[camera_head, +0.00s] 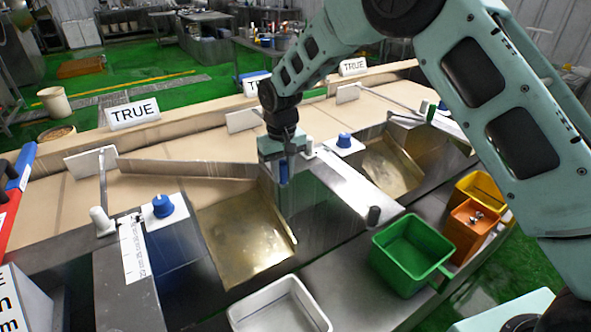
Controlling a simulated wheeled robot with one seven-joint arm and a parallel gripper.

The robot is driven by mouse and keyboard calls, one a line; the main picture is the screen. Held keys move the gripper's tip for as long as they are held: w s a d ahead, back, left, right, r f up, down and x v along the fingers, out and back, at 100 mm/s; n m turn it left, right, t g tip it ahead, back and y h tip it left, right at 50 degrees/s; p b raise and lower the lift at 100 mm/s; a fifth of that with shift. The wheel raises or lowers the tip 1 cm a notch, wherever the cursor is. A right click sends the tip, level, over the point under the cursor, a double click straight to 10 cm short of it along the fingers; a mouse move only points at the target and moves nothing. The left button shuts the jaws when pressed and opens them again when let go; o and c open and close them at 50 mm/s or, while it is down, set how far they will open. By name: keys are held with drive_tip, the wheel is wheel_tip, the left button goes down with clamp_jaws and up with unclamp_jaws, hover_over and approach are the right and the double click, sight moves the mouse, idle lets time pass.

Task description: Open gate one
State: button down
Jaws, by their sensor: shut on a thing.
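Several gates stand along the tan sorting belt (60,213). The left gate (185,170) is a metal plate slanting across the belt above a brass chute (245,238), with a white peg (101,220) and a blue knob (162,206) at its near left. A second white peg (309,147) and blue knob (344,140) stand right of my gripper. My gripper (283,163) points down at the right end of the left gate, shut on a small blue piece (283,174). What that piece belongs to is unclear. No gate number is readable.
A green bin (408,255), a white bin (280,308), a yellow bin (478,190) and an orange bin (473,225) stand along the near side. White TRUE signs (134,114) line the far rail. My arm covers the upper right.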

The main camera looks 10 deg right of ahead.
drive_tip(key=a+m, duration=0.3)
drive_tip(key=a, duration=0.4)
drive_tip(key=shift+m+b, duration=0.3)
drive_tip(key=shift+m, duration=0.1)
drive_tip(key=shift+a+r, duration=0.15)
drive_tip(key=shift+a, duration=0.05)
drive_tip(key=c, duration=1.2)
unclamp_jaws()
wheel_tip(320, 180, up, 17)
drive_tip(key=b, duration=0.3)
drive_tip(key=shift+r, duration=0.15)
